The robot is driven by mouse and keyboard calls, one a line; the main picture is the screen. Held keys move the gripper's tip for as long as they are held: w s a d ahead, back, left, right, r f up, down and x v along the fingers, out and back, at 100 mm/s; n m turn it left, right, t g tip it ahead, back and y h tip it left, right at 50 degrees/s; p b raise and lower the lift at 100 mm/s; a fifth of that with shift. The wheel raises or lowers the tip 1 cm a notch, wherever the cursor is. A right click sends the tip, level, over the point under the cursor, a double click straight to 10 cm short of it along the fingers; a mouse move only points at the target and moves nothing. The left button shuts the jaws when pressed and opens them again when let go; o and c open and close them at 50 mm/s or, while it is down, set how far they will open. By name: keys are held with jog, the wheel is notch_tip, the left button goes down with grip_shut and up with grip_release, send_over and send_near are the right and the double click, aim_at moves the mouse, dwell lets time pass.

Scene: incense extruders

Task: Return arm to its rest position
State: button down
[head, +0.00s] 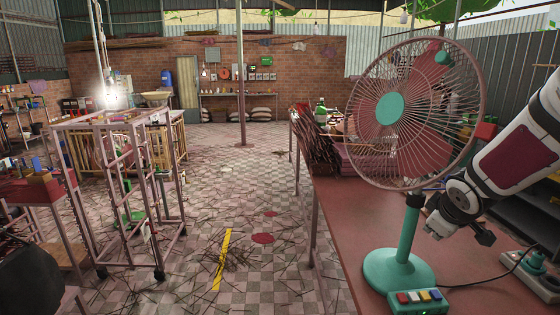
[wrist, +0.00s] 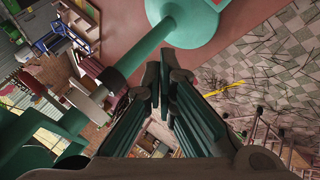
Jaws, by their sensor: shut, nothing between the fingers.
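My gripper (wrist: 163,70) shows in the wrist view with its dark fingers drawn together at the tips and nothing between them. In the head view my arm comes in from the right edge, and its end is close beside the stand of a fan (head: 390,108), above the red-brown table (head: 340,225). The fan has a pink cage, a teal hub and a teal round base. In the wrist view the fan's teal base (wrist: 190,22) and pole lie just beyond the fingertips. I cannot tell whether the gripper touches the fan.
A control box with coloured buttons (head: 418,300) sits at the fan's base. A power strip (head: 535,270) with a cable lies at the table's right. Incense bundles (head: 315,140) are at its far end. A pink metal rack (head: 130,190) stands left. The checkered floor between has scattered sticks.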

jog(key=s+a+r+m, duration=0.4)
jog(key=s+a+r, duration=0.3)
jog(key=s+r, duration=0.3)
jog(key=s+a+m+g+y, duration=0.1)
jog(key=s+a, duration=0.4)
jog(key=s, duration=0.4)
jog(key=s+a+m+y, duration=0.1)
jog(key=s+a+y, duration=0.1)
jog(key=s+a, duration=0.3)
jog(key=s, duration=0.4)
jog(key=shift+a+m+g, duration=0.2)
jog(key=shift+m+g, duration=0.2)
